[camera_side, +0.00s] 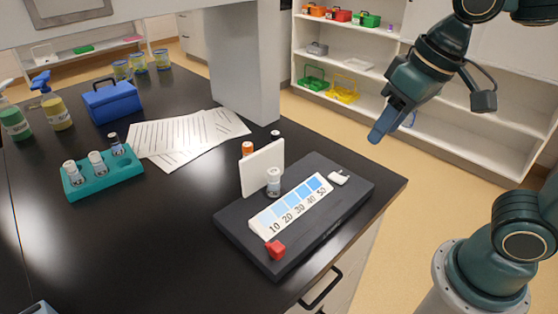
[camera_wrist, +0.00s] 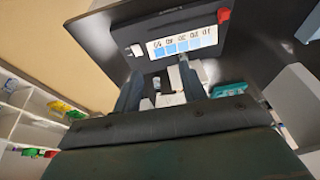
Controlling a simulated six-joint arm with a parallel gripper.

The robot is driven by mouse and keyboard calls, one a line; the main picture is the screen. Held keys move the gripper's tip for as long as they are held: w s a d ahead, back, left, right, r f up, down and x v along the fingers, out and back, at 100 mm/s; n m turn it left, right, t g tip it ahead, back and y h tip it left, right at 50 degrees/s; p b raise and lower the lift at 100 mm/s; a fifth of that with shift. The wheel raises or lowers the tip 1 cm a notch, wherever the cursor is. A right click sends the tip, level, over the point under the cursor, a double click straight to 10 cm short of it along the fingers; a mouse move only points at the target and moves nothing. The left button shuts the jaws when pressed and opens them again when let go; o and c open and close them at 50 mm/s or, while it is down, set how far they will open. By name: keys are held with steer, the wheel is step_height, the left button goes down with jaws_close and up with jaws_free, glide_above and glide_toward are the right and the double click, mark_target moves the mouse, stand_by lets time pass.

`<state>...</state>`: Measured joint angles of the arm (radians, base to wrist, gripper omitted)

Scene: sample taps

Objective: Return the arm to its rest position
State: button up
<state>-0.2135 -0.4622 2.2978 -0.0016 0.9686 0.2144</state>
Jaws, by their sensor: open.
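My gripper (camera_side: 380,127) hangs in the air at the upper right of the side view, well clear of the table, with its fingers pointing down to the left. In the wrist view its two fingers (camera_wrist: 163,88) stand apart, and I see nothing held between them. The black board (camera_side: 328,218) lies on the table below and to the left of the gripper.
A teal rack (camera_side: 103,180) with three vials stands at the left. An orange-capped vial (camera_side: 247,148) and another vial (camera_side: 275,135) are near the panel. Papers (camera_side: 190,135), a blue box (camera_side: 111,102) and pump bottles stand further back. A grey column (camera_side: 245,70) rises behind; shelves (camera_side: 345,100) line the wall.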

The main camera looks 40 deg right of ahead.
steer(key=s+d+f+t, duration=0.1)
steer(key=s+d, duration=0.4)
steer(key=shift+s+f+t+h, duration=0.2)
steer(key=shift+s+t+h, duration=0.05)
steer(key=shift+t+h, duration=0.15)
